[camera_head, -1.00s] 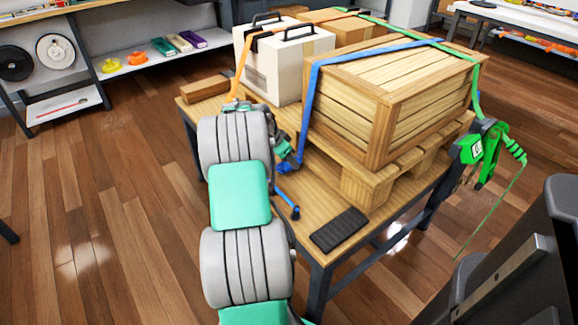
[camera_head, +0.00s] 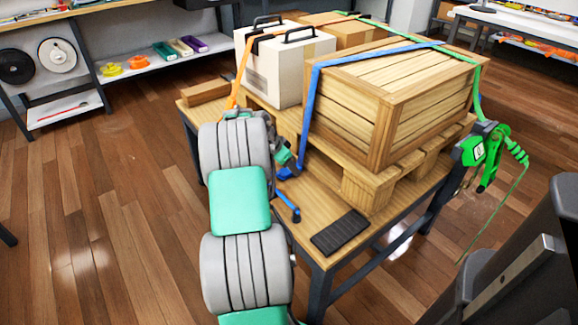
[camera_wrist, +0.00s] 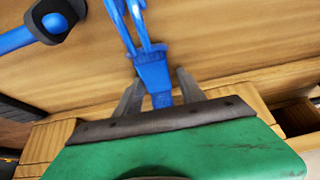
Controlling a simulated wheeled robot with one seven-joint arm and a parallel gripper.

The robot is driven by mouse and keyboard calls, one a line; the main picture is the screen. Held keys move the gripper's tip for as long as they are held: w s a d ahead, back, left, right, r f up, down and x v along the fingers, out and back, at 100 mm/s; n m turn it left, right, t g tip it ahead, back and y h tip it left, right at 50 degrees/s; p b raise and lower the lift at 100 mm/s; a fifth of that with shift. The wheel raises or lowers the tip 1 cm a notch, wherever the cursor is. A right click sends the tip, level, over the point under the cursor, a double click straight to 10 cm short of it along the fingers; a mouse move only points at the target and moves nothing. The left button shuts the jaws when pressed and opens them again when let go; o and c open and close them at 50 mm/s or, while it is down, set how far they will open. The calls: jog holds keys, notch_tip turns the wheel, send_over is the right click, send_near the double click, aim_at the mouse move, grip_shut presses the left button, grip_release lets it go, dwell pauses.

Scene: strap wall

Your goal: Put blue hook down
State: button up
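The blue hook (camera_wrist: 152,68) lies against the wooden table top (camera_wrist: 230,35) in the wrist view, its wire prongs pointing away from my gripper (camera_wrist: 159,76). My gripper's two grey fingers stand on either side of the hook's blue base, with a small gap visible, mainly on the right. The fingers look open around it. In the head view the hook end (camera_head: 288,173) shows in blue beside my wrist, low over the table near the pallet. The blue strap (camera_head: 311,100) runs from there up over the wooden crate (camera_head: 390,105). My wrist hides most of the fingers there.
The pallet (camera_head: 365,192) carries the crate and a white box (camera_head: 285,68). An orange strap (camera_head: 240,75) and a green ratchet (camera_head: 484,152) are near.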

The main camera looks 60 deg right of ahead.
jog(key=shift+s+a+f, duration=0.25)
jog(key=shift+f, duration=0.2)
jog(key=shift+s+a+f, duration=0.2)
jog(key=shift+f, duration=0.25)
jog(key=shift+r, duration=0.2)
jog(key=d+p+v, duration=0.1)
jog(key=p+v, duration=0.3)
jog(key=v, duration=0.9)
jog(key=w+a+r+n+t, duration=0.1)
jog(key=w+a+r+n, duration=0.2)
jog(key=a, duration=0.5)
jog(key=w+a+n+t+y, duration=0.1)
jog(key=w+a+n, duration=0.35)
jog(key=a, duration=0.25)
jog(key=w+a+r+n+t, duration=0.15)
jog(key=w+a, duration=0.25)
jog(key=a, duration=0.4)
jog(key=s+a+n+y, duration=0.1)
jog(key=s+a+n, duration=0.2)
jog(key=a, duration=0.6)
jog(key=s+a+f+n+t+y, duration=0.1)
jog(key=s+a+n, duration=0.1)
jog(key=a+n, duration=0.4)
jog(key=s+a+f+n+y, duration=0.1)
jog(key=a+n, duration=0.4)
jog(key=a, duration=0.8)
jog(key=s+y, duration=0.1)
jog(key=s, duration=0.1)
jog(key=shift+s+a+f, duration=0.15)
jog(key=shift+s, duration=0.15)
